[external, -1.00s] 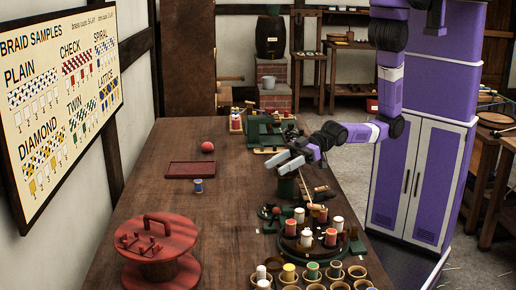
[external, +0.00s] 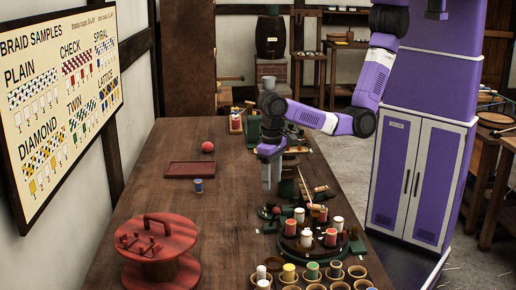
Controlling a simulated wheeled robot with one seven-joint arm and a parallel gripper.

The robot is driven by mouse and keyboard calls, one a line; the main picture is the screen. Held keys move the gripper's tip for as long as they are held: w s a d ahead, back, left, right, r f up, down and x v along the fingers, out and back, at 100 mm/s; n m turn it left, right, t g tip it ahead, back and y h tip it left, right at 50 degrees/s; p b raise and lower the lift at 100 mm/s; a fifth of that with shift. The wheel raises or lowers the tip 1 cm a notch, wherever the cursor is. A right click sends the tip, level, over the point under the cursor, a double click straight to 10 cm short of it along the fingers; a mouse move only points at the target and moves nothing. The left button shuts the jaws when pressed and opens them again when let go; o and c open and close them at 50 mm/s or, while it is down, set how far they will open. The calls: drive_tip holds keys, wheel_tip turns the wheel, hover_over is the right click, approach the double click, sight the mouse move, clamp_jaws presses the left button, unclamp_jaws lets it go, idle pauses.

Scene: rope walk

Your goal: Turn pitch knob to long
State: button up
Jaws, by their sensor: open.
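The round braiding machine (external: 312,250) stands on the long table, its top set with several red and white bobbins. A small dark unit with a red part (external: 276,211) sits at its left back side. I cannot tell for sure whether this is the pitch knob, and no "long" mark is readable. My gripper (external: 267,187) is open and points straight down, just behind and a little left of that unit. It looks empty and apart from the unit, though the height of its tips is hard to judge.
Several cups with bobbins (external: 312,272) line the front right. A red reel (external: 160,255) stands front left. A red tray (external: 190,169), a blue spool (external: 198,186) and a red ball (external: 207,147) lie left of my gripper. The middle of the table is clear.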

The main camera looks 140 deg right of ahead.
sight(272, 202)
drive_tip(key=shift+s+f+p, duration=0.1)
drive_tip(key=shift+f+p, duration=0.45)
drive_tip(key=shift+f, duration=3.35)
clamp_jaws()
